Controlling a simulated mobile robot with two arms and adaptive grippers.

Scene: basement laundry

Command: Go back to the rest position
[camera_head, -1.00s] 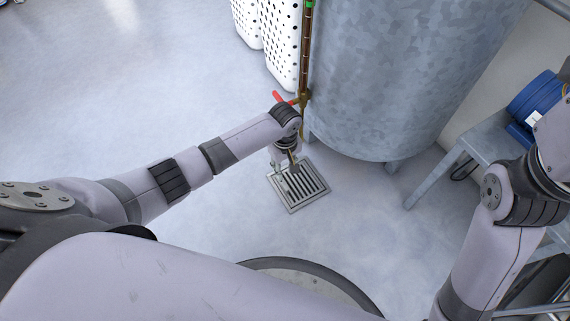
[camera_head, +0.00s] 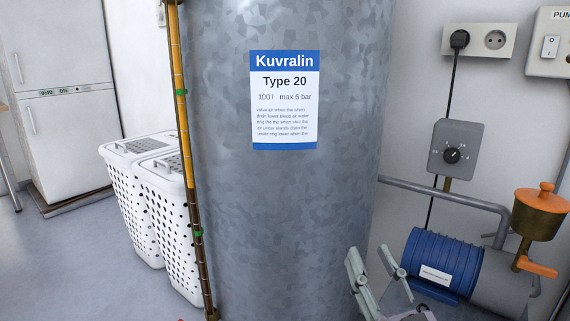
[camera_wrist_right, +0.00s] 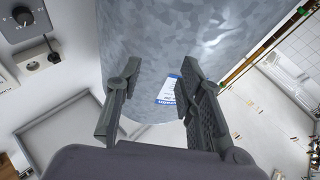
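My right gripper (camera_head: 376,277) is at the bottom of the head view, in front of the lower right side of the grey galvanized tank (camera_head: 290,210). Its two fingers stand apart with nothing between them. The right wrist view also shows the gripper (camera_wrist_right: 158,86) with its fingers apart, the tank (camera_wrist_right: 150,50) beyond them and the tank's label (camera_wrist_right: 170,92) seen past the gap. My left gripper is outside both present views.
A blue pump motor (camera_head: 440,262) and a brass funnel with an orange lid (camera_head: 540,212) stand right of the tank. White laundry baskets (camera_head: 170,225) stand on its left. A dial box (camera_head: 455,148) and a socket (camera_head: 480,40) are on the wall.

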